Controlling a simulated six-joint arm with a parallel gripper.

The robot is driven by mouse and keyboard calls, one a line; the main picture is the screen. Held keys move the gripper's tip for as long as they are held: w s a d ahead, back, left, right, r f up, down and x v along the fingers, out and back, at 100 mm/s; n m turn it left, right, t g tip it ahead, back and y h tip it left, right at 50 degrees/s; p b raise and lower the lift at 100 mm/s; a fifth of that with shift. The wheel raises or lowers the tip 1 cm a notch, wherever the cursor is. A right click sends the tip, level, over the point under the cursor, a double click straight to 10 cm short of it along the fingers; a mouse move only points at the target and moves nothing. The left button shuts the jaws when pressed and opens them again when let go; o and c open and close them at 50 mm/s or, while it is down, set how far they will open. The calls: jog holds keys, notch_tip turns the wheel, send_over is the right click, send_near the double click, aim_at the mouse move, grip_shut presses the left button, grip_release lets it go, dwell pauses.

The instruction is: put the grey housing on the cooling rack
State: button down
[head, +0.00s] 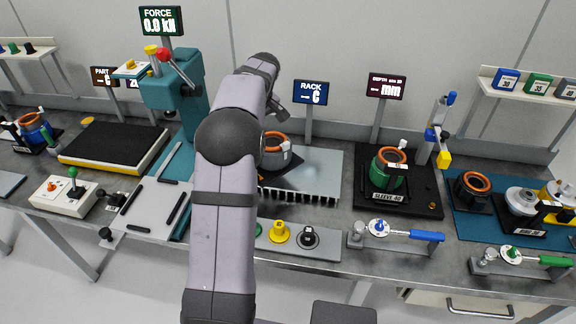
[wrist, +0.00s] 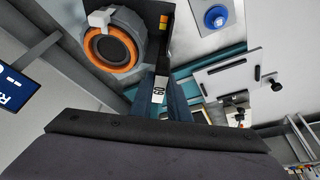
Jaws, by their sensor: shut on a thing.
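I cannot tell whether the housing touches the rack.
A green housing (head: 388,172) stands on a black fixture to the right of the rack. A teal press (head: 178,100) stands left of my arm. The RACK sign (head: 311,92) rises behind the rack. The rack plate's right part is bare.

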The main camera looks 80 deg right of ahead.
jog(key=shift+m+h, duration=0.5)
jog(key=shift+m, duration=0.1)
jog(key=shift+s+d+r, duration=0.65)
jog(key=shift+s+d, duration=0.15)
jog(key=shift+s, duration=0.2)
jog(key=shift+s+d+r, duration=0.6)
jog(key=shift+s+d, duration=0.15)
jog(key=shift+s, duration=0.2)
jog(key=shift+f, duration=0.1)
jog(key=shift+a+f, duration=0.1)
jog(key=shift+f, duration=0.55)
jog(key=shift+f+p, duration=0.95)
jog(key=shift+f, duration=1.65)
jog(key=shift+f+p, duration=0.7)
jog(key=shift+f, duration=1.2)
